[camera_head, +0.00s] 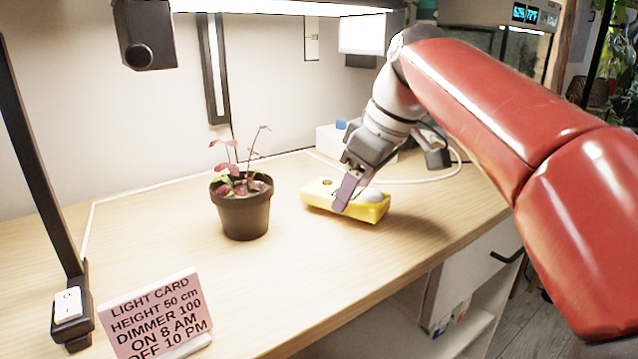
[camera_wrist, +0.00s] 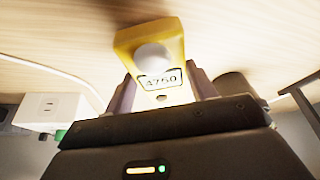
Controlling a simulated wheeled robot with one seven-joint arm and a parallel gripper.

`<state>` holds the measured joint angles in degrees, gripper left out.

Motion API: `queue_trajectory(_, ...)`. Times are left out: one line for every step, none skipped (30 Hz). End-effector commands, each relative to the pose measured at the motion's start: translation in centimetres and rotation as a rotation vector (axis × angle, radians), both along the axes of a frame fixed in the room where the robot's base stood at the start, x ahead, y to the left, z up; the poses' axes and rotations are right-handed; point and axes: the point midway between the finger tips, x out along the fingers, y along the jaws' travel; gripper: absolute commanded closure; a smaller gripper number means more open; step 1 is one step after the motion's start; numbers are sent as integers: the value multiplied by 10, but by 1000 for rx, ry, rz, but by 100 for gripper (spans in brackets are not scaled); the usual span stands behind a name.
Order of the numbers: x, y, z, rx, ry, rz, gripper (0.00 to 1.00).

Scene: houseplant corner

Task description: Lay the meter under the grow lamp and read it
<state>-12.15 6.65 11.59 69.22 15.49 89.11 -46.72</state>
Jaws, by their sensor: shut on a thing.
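The yellow meter (camera_head: 363,208) is on or just above the wooden bench, right of the potted plant and below the lit grow lamp (camera_head: 290,6); I cannot tell whether it touches the wood. My gripper (camera_head: 345,194) is shut on the meter, with a finger across its near side. In the wrist view the meter (camera_wrist: 150,45) sits between both fingers of my gripper (camera_wrist: 160,95), its white dome facing the camera. Its display (camera_wrist: 160,80) appears to read 4750, partly hard to make out.
A dark pot with a reddish plant (camera_head: 243,208) stands left of the meter. A light card (camera_head: 155,312) stands at the front left, giving height 50 cm and dimmer 100. A lamp post with a switch (camera_head: 70,304) is at the left. A white box (camera_head: 328,138) is behind. Bare bench lies in front.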

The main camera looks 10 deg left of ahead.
Motion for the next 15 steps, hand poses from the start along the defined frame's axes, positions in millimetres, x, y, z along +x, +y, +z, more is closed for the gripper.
queue_trajectory(2,8,1,1,0,2,71)
queue_trajectory(3,11,1,0,0,3,71)
queue_trajectory(4,13,1,0,-1,2,71)
queue_trajectory(5,15,1,0,0,1,71)
queue_trajectory(5,16,1,0,-1,0,71)
queue_trajectory(6,18,1,0,-1,0,71)
queue_trajectory(6,20,1,0,-1,1,71)
queue_trajectory(7,22,1,0,0,1,71)
queue_trajectory(8,26,1,1,0,2,71)
queue_trajectory(9,31,1,1,-1,3,71)
queue_trajectory(11,36,1,1,0,4,71)
queue_trajectory(14,42,1,1,-1,4,71)
queue_trajectory(15,48,1,0,-1,4,71)
queue_trajectory(17,54,1,1,-1,3,71)
queue_trajectory(19,61,1,1,0,4,71)
